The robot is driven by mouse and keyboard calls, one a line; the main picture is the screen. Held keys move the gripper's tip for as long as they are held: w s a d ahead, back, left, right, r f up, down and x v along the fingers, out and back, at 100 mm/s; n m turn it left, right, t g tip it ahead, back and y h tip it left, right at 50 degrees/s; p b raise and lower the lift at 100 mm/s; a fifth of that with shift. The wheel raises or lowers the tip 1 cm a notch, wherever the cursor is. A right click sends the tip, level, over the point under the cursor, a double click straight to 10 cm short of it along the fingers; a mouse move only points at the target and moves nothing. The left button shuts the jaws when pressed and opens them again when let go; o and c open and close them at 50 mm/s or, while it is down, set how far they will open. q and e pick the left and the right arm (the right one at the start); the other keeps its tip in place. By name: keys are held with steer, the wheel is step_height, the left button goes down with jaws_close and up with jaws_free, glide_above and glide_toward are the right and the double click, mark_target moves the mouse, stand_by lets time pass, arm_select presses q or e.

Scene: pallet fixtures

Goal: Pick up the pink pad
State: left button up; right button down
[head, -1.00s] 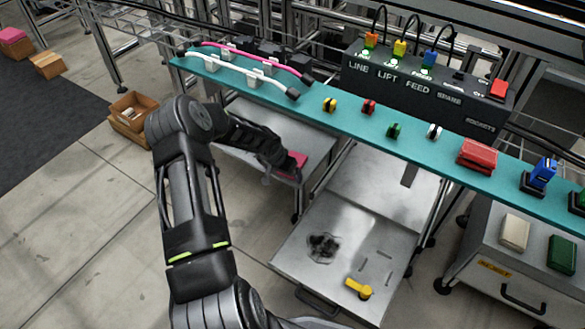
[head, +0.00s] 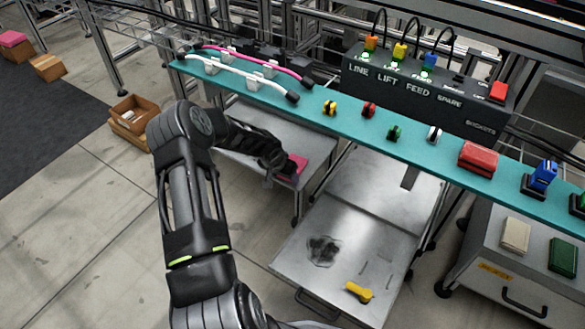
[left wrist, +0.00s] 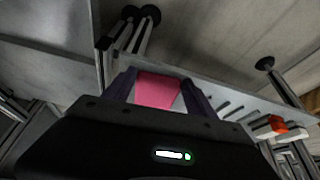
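The pink pad (head: 299,164) lies at the near right corner of the low grey shelf, below the teal ledge. My left gripper (head: 284,171) is at that corner and hides part of the pad in the head view. In the left wrist view, the pink pad (left wrist: 158,91) sits between the two dark fingers of my left gripper (left wrist: 160,88), one on each side. I see no clear gap beside the pad, but I cannot tell whether the fingers press on it. My right gripper is not in view.
The teal ledge (head: 350,122) runs above the shelf, holding cables, small colored plugs and a red block (head: 478,156). Open floor lies to the left.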

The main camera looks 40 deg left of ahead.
arm_select(q)
steer(key=c, duration=0.8)
steer(key=shift+r, duration=0.15)
steer(key=shift+r+p, duration=0.45)
steer(key=shift+r, duration=0.15)
step_height(320, 180, up, 2)
steer(key=shift+r+p, duration=0.1)
steer(key=shift+p, duration=0.45)
steer(key=s+d, duration=0.1)
steer(key=s, duration=0.5)
steer(key=s+d, duration=0.1)
steer(key=s, duration=0.4)
steer(key=s+d, duration=0.1)
steer(key=s, duration=0.5)
steer(key=shift+s+d, duration=0.3)
steer(key=shift+d, duration=0.1)
